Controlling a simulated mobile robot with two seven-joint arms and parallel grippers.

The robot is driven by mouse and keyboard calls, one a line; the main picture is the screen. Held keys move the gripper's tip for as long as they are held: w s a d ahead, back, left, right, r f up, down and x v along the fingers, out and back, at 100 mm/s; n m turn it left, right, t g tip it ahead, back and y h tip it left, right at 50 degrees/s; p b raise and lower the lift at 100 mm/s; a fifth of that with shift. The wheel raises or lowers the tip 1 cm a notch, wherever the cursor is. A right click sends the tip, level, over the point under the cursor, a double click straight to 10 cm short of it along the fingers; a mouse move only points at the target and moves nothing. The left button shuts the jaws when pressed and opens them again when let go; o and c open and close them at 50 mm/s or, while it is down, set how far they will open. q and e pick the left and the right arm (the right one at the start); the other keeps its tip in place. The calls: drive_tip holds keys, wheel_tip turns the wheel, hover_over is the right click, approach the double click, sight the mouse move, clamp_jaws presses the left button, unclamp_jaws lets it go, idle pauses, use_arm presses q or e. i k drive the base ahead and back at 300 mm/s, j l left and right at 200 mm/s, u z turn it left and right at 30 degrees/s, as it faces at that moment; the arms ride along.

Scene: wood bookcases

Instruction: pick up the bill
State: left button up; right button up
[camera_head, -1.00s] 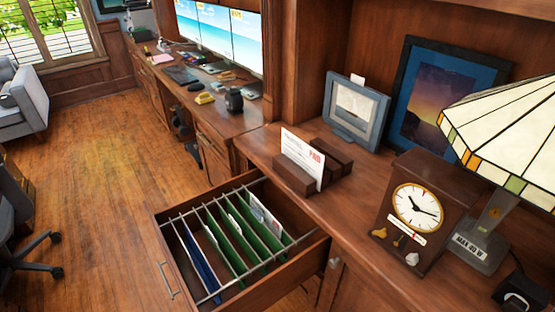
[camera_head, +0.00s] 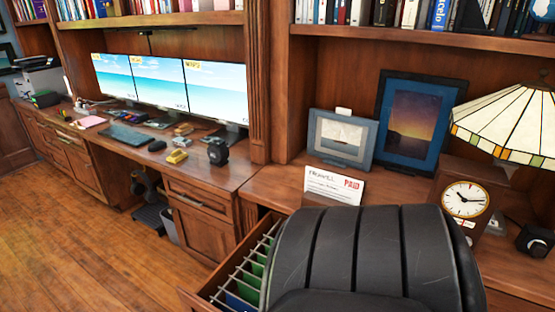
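The bill (camera_head: 334,186) is a white sheet with dark print and a red "PAID" mark. It stands upright on the wooden desk ledge, in front of the framed sailboat picture (camera_head: 341,138). Neither of my grippers can be made out.
An open drawer (camera_head: 212,294) with hanging green and blue folders juts out below the ledge, partly covered by the black shape. A clock (camera_head: 464,200) and a stained-glass lamp (camera_head: 510,125) stand at right. The wood floor at left is clear.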

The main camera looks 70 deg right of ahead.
sight(342, 188)
drive_tip(key=i+z, duration=0.6)
drive_tip(key=z, duration=0.15)
drive_tip(key=i+j+z, duration=0.1)
drive_tip(key=i+z, duration=0.15)
drive_tip(key=z, duration=0.15)
drive_tip(key=i+j+z, duration=0.2)
drive_tip(key=z, duration=0.2)
drive_tip(key=i, duration=0.05)
